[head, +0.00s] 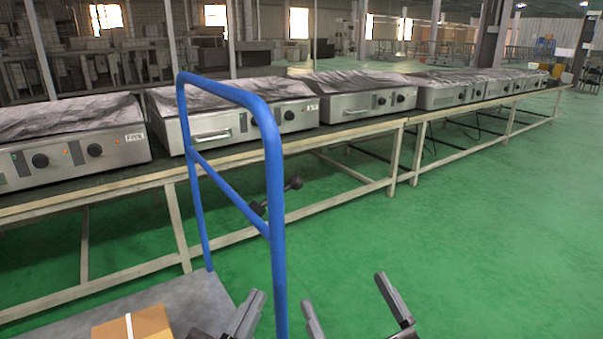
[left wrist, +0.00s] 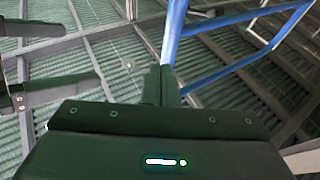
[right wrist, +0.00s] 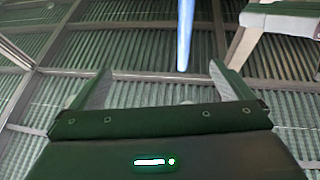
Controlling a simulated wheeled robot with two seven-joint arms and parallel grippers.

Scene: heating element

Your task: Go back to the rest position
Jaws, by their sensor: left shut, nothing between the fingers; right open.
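My left gripper (head: 254,298) is low in the head view, just left of the near post of the blue cart handle (head: 275,190). Its fingers are closed together with nothing between them, as the left wrist view (left wrist: 162,80) also shows. My right gripper (head: 345,292) is to the right of that post, over green floor. Its two fingers stand wide apart and empty, also in the right wrist view (right wrist: 163,78). Both wrist views look up at the roof, with part of the blue handle in sight. Neither gripper visibly touches anything.
A cart platform (head: 185,295) carries a cardboard box (head: 150,325) at the lower left. Behind the handle a long table (head: 300,145) holds a row of steel heating units (head: 245,115). The green floor (head: 480,220) is clear on the right.

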